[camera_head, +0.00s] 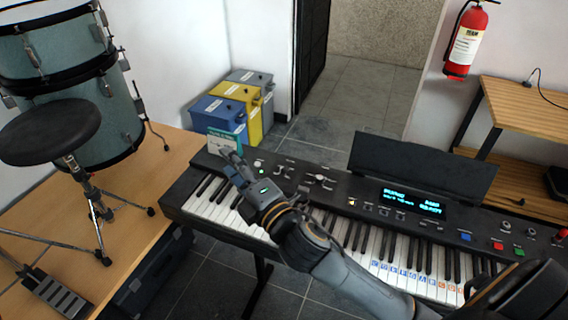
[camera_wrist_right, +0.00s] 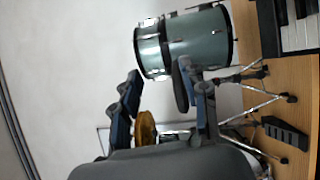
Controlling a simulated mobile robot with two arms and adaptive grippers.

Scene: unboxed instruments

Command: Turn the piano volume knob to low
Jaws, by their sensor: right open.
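The black electronic piano (camera_head: 330,172) stands across the middle of the head view, with its control panel above the keys. My right gripper (camera_head: 231,157) is over the piano's left end, just left of that knob. No contact with the knob is clear. In the right wrist view my right gripper (camera_wrist_right: 160,75) is open, with nothing between its fingertips; the knob is not visible there. My left gripper is not in view.
A green-white card (camera_head: 225,140) stands behind the piano's left end. Blue, yellow and grey boxes (camera_head: 236,95) are on the floor behind. A drum (camera_head: 75,95) and black stool (camera_head: 48,130) stand left. The black music stand (camera_head: 420,165) rises behind the lit display.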

